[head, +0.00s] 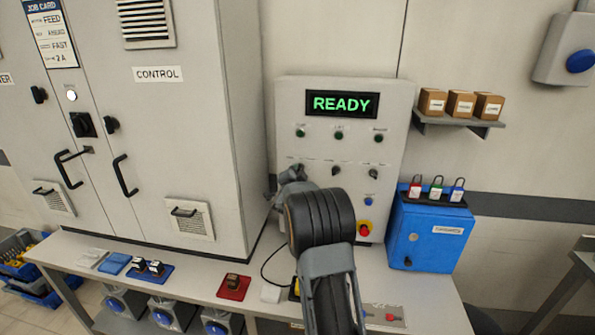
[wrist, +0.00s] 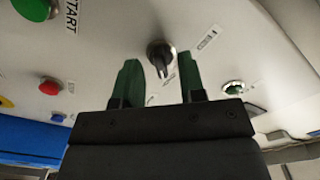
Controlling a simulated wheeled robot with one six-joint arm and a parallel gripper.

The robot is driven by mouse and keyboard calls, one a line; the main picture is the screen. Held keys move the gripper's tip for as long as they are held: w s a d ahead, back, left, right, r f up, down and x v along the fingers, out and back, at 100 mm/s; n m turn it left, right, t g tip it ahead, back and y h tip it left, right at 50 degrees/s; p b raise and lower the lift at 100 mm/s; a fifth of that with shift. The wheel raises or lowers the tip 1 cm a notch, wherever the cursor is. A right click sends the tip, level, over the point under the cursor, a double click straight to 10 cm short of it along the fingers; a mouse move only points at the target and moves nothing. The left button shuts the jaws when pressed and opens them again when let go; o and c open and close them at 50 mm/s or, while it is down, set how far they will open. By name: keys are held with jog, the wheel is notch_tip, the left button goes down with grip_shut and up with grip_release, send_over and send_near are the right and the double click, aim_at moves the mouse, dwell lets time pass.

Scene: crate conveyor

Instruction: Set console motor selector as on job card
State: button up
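The console (head: 397,105) stands on the bench, its green display (head: 342,104) reading READY. A row of selector knobs crosses it: a middle one (head: 336,170) and a right one (head: 373,173); my arm crowds the left one. My gripper (head: 291,178) is at the console's left side. In the wrist view my green fingertips (wrist: 158,64) are apart, on either side of a dark selector knob (wrist: 160,55), with gaps visible. Knob labels are too small to read. The job card (head: 52,35) shows FEED, FAST and 2 A.
A blue padlock box (head: 430,232) stands to the right. The CONTROL cabinet (head: 190,110) is close on the left. The wrist view shows a green START button (wrist: 33,8).

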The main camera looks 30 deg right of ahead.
jog(key=shift+w+d, duration=0.4)
grip_shut()
